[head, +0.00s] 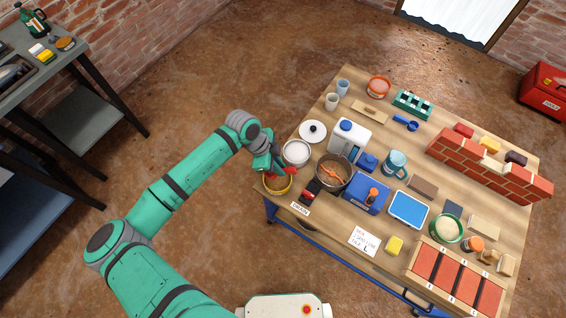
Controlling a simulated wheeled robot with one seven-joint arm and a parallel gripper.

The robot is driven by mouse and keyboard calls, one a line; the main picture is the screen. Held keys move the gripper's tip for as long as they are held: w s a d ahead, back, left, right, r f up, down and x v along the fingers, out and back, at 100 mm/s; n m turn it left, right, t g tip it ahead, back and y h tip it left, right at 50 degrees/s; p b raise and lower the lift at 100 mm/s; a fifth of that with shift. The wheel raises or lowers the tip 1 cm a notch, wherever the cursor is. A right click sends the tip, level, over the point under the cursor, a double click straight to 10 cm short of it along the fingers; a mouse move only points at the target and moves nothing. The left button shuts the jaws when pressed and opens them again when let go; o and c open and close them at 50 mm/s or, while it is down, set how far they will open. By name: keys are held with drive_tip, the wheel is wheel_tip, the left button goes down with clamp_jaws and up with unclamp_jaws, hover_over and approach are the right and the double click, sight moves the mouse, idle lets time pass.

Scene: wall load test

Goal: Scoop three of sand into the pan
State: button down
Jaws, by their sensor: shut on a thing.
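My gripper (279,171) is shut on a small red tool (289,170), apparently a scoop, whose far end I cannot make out. It is low over a yellow-rimmed bowl (277,191) with brown contents, apparently sand, at the table's left corner. Whether the tool touches the contents is hidden. Just right of the gripper stands a round dark metal pan (348,183) with brown material and an orange tool (333,171) inside. Behind the gripper is a bowl (296,152) with white contents. A blue scoop (406,122) lies far back on the table.
A black-and-red device (311,192) stands between the yellow-rimmed bowl and the pan's front. A white jug (349,137) and a white lid (312,131) stand behind. A blue box (366,196) is right of the pan. A brick wall (485,165) fills the back right.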

drive_tip(key=shift+a+f+h, duration=0.4)
drive_tip(key=shift+h, duration=0.1)
drive_tip(key=shift+d+f, duration=0.2)
drive_tip(key=shift+f, duration=1.75)
drive_tip(key=shift+r, duration=3)
drive_tip(key=shift+s, duration=0.1)
